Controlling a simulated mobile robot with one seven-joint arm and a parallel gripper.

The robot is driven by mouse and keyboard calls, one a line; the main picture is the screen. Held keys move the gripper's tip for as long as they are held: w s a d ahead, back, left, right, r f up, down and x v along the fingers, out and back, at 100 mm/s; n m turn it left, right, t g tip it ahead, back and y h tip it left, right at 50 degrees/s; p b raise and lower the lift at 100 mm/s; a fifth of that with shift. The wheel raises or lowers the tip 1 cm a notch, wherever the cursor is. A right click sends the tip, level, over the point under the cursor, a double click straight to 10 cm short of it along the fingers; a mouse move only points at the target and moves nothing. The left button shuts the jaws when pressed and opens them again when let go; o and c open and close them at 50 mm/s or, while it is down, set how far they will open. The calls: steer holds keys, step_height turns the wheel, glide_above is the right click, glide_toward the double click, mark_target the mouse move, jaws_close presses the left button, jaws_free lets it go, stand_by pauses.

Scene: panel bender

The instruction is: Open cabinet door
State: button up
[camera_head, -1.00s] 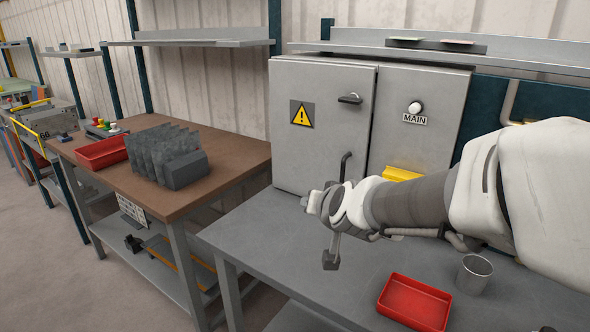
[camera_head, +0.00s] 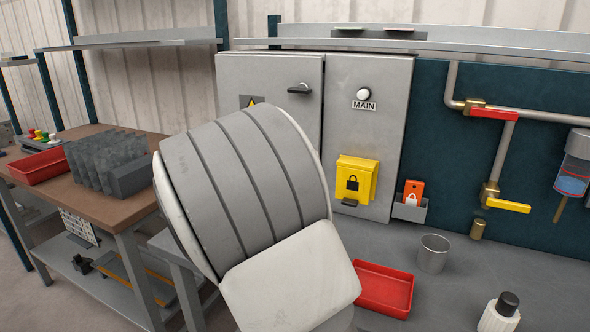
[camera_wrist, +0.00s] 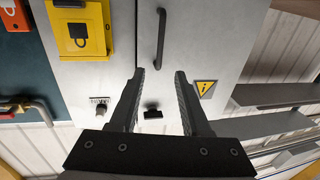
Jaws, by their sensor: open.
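The grey cabinet door (camera_head: 281,75) is the left panel of the cabinet at the back and looks shut. It bears a dark turn latch (camera_head: 299,88) and a yellow warning sign (camera_head: 249,101), partly covered by my arm. The wrist view shows the door (camera_wrist: 200,45) upside down, with a long dark bar handle (camera_wrist: 161,38) and the latch (camera_wrist: 152,113). My gripper (camera_wrist: 160,72) is open and empty, its fingers pointing at the door. The bar handle lies beyond the fingertips; the latch shows between the fingers. In the head view my arm hides the gripper and bar handle.
The right panel (camera_head: 368,130) carries a MAIN knob (camera_head: 363,94) and a yellow lock box (camera_head: 356,178). A red tray (camera_head: 385,290), metal cup (camera_head: 433,253) and white bottle (camera_head: 499,314) stand on the grey bench. A shelf (camera_head: 420,46) runs above the cabinet.

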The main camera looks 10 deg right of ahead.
steer(key=b+x, duration=0.1)
steer(key=x, duration=1.4)
steer(key=shift+w+d, duration=0.1)
steer(key=shift+w, duration=0.15)
steer(key=shift+c, duration=0.3)
jaws_close()
stand_by(0.5)
